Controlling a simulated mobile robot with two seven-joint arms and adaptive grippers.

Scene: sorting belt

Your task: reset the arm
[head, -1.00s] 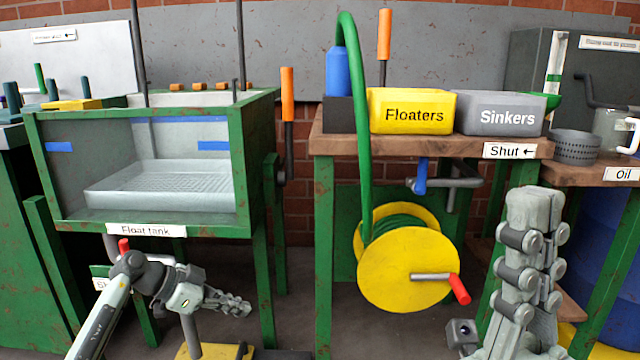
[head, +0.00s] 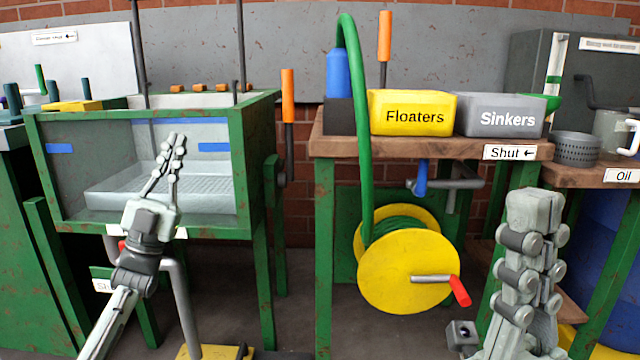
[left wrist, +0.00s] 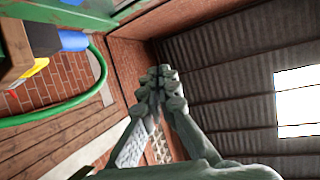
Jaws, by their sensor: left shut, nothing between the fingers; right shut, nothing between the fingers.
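My left gripper (head: 176,142) points up in front of the float tank (head: 243,160) in the head view, its fingers together and empty. It hides part of the tank's window, tray and label. The left wrist view shows the same fingers (left wrist: 160,72) closed at the tips, with a ceiling and brick wall behind them. My right gripper (head: 535,200) stands upright at the lower right of the head view, shut and empty, in front of the bench legs.
A wooden bench (head: 430,146) holds a yellow Floaters bin (head: 411,98) and a grey Sinkers bin (head: 500,100). A yellow hose reel (head: 385,275) hangs below with a green hose (head: 356,100). An orange-handled lever (head: 288,95) stands between tank and bench.

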